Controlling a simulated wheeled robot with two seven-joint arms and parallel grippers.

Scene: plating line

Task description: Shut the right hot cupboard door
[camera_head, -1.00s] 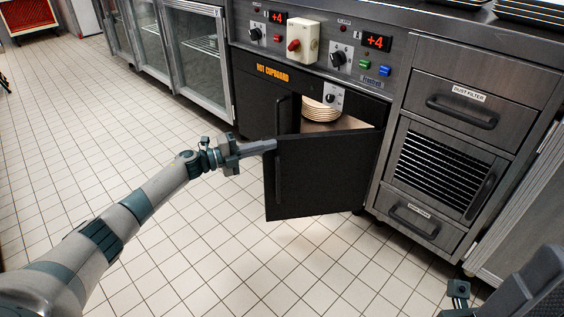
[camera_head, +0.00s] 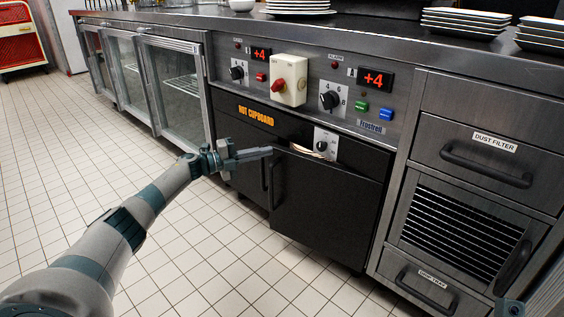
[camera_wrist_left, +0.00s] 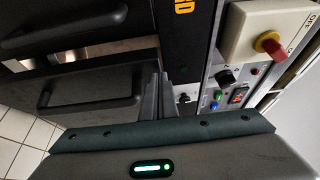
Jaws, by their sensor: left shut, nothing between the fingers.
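The right hot cupboard door (camera_head: 325,212) is a black panel with a vertical handle near its left edge. It stands slightly ajar; a narrow gap along its top shows a little of the plates (camera_head: 305,153) inside. My left gripper (camera_head: 270,152) is shut and empty, its fingertips at the door's upper left corner. I cannot tell whether they touch it. In the left wrist view the fingers (camera_wrist_left: 158,100) point at the dark cupboard front, beside a black handle (camera_wrist_left: 90,90). My right gripper is not clearly in view; only a small dark piece shows at the lower right edge.
The left cupboard door (camera_head: 240,150) is closed. Above are a control panel with a red knob (camera_head: 277,86) and dials. A drawer unit with a dust filter drawer (camera_head: 487,150) stands right. Glass-door fridges (camera_head: 175,85) stand left. The tiled floor (camera_head: 190,260) is clear.

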